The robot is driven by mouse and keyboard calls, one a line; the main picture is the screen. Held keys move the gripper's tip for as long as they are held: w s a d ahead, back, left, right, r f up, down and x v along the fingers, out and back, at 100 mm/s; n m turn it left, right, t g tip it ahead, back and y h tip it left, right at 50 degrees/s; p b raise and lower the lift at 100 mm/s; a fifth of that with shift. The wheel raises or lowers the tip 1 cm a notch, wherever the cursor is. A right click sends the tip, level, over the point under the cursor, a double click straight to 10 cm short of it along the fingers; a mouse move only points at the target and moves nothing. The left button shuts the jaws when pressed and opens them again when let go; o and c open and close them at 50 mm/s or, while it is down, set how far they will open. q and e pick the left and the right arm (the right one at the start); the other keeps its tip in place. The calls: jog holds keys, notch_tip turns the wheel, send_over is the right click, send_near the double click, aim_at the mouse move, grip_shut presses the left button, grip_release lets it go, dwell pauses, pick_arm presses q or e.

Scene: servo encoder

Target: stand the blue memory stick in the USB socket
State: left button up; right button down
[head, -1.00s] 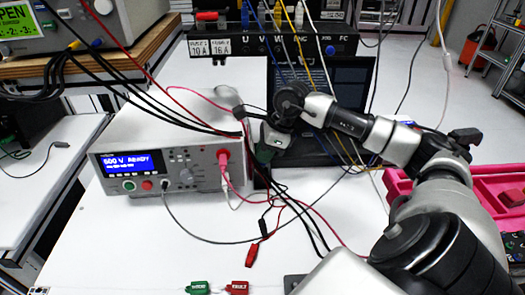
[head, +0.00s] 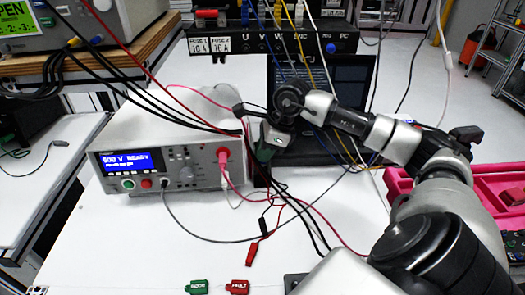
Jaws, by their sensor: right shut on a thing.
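My right gripper (head: 268,150) reaches in from the right, low in front of the dark laptop (head: 352,84) and just right of the white tester (head: 135,185). It points down and away, with a grey and dark green part at its end. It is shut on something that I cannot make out. I cannot pick out the blue memory stick or the USB socket; the gripper, arm and cables cover that area. My left gripper is not in view.
Red, black and grey cables cross the white table around the tester. A red clip (head: 252,254) lies in front. Green (head: 197,287) and red (head: 238,287) tags lie at the near edge. A pink tray (head: 480,180) stands at right. The table's front left is clear.

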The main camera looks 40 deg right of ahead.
jog(key=shift+f, duration=0.25)
jog(key=shift+f+b, duration=0.75)
jog(key=shift+b, duration=0.1)
jog(key=shift+f, duration=0.1)
jog(key=c, duration=1.1)
grip_release()
jog(key=v, duration=1.1)
jog(key=shift+a+b, duration=0.1)
jog(key=shift+b, duration=0.2)
jog(key=shift+a+f, duration=0.1)
